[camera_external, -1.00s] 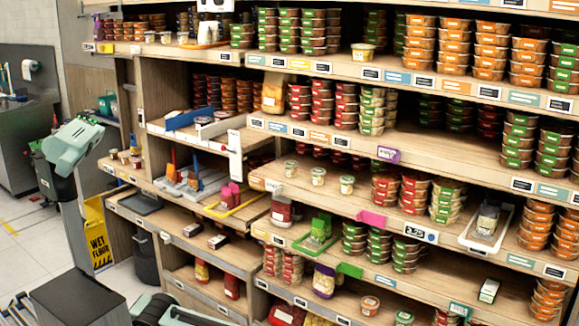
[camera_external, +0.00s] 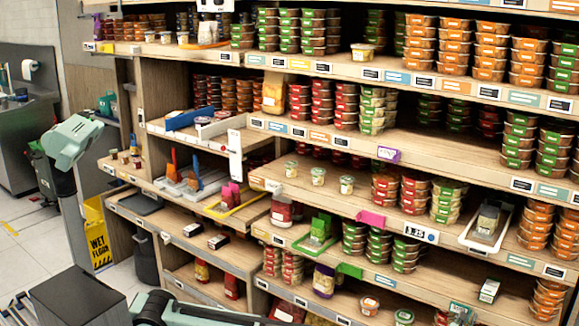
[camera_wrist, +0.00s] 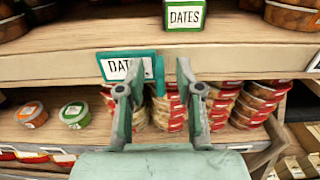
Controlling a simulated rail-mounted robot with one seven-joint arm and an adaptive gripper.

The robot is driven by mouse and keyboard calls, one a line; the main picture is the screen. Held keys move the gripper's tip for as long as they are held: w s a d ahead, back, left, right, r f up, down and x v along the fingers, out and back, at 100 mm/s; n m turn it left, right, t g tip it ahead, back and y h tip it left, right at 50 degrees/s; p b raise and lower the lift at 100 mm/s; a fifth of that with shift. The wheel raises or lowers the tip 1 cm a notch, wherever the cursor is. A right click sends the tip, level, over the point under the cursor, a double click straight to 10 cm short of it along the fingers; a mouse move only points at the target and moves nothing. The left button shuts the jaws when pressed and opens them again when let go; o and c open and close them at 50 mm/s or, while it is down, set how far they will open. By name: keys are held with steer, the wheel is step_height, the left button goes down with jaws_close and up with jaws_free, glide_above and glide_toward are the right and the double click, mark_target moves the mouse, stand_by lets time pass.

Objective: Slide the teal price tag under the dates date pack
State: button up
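The teal price tag (camera_wrist: 113,66), lettered DATES, hangs on the shelf's front edge in the wrist view. The dates date pack (camera_wrist: 185,17) stands on the shelf just above it and to the right, green with a white DATES label. My gripper (camera_wrist: 160,66) is open in front of the tag. Its left finger overlaps the tag's face, and its right finger is past the tag's right end. A narrow teal piece shows between the fingers. Whether they touch it I cannot tell.
The wooden shelf edge (camera_wrist: 50,68) runs across the wrist view. Below it, stacked tubs (camera_wrist: 250,105) and a green-lidded tub (camera_wrist: 75,114) stand on a lower shelf. Brown tubs (camera_wrist: 292,14) stand right of the pack, with bare shelf between.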

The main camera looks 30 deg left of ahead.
steer(key=shift+w, duration=0.75)
steer(key=shift+c, duration=0.3)
jaws_close()
steer(key=shift+d, duration=0.15)
steer(key=d, duration=0.7)
steer(key=shift+s+d+p, duration=0.25)
steer(key=shift+d+p, duration=0.05)
steer(key=shift+d, duration=0.05)
steer(key=shift+a, duration=0.15)
steer(key=shift+o, duration=0.3)
jaws_free()
